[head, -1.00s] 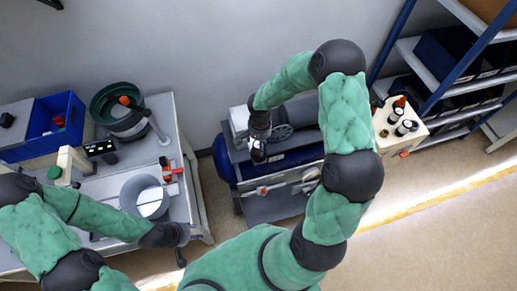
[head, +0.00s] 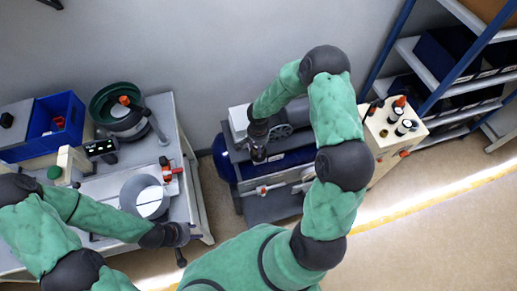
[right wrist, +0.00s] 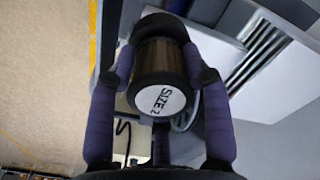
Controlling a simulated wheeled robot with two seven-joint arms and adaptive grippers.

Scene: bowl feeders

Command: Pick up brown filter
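The brown filter (right wrist: 160,65) is a short cylinder with a brown-gold body, a black end and a white face marked "SIZE 2".
A cream box (head: 393,140) at the right holds several black, white and orange-topped pieces. The blue-tanked machine (head: 224,160) stands against the wall. The left table (head: 180,130) carries a green bowl feeder (head: 118,108), a grey bowl (head: 147,197) and a blue bin (head: 60,125). The floor at right is clear.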

